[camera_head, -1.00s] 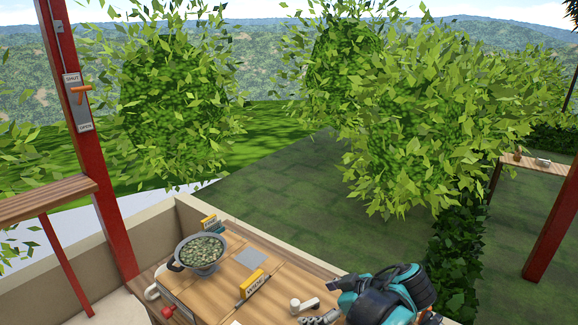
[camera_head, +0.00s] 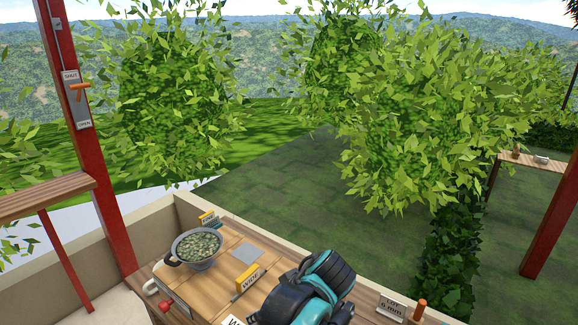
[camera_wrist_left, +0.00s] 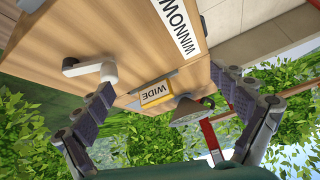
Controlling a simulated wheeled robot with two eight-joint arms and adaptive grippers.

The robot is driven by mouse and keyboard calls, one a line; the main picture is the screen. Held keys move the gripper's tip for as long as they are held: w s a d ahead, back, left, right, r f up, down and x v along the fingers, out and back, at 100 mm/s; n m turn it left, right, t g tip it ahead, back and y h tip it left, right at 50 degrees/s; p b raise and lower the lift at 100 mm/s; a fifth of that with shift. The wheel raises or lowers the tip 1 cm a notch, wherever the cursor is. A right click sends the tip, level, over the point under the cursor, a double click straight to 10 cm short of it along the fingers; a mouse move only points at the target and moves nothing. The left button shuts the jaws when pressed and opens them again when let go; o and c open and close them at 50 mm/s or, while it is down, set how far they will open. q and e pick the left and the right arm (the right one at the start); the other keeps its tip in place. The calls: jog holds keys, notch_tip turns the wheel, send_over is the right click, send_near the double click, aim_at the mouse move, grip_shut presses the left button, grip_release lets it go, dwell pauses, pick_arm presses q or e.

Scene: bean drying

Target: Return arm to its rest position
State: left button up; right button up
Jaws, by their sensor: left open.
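A teal and black arm of mine (camera_head: 308,290) reaches over the wooden bench (camera_head: 222,295) from the bottom of the head view. Its gripper is hidden there. In the left wrist view my left gripper (camera_wrist_left: 165,86) has its two fingers spread wide, with nothing between them touching either one. The bench hangs upside down in that view, with a yellow WIDE block (camera_wrist_left: 156,93) beyond the fingertips. My right gripper is in neither view.
A pot of greenish beans (camera_head: 200,246) stands at the bench's back left, near a grey plate (camera_head: 246,253). The WIDE block (camera_head: 248,279) is beside the arm. A LOT sign (camera_head: 391,308) and an orange peg (camera_head: 419,309) stand at right. A red post (camera_head: 90,150) rises at left.

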pick_arm(q)
jog(key=s+a+f+m+t+h, duration=0.1)
jog(key=s+a+f+m+h, duration=0.1)
jog(key=s+a, duration=0.4)
jog(key=s+a+f+m+t+h, duration=0.1)
jog(key=s+a+f+m+h, duration=0.2)
jog(key=a, duration=0.5)
jog(key=s+f+m, duration=0.1)
jog(key=s+m, duration=0.1)
jog(key=s, duration=0.1)
jog(key=shift+a+t, duration=0.2)
jog(key=shift+t, duration=0.2)
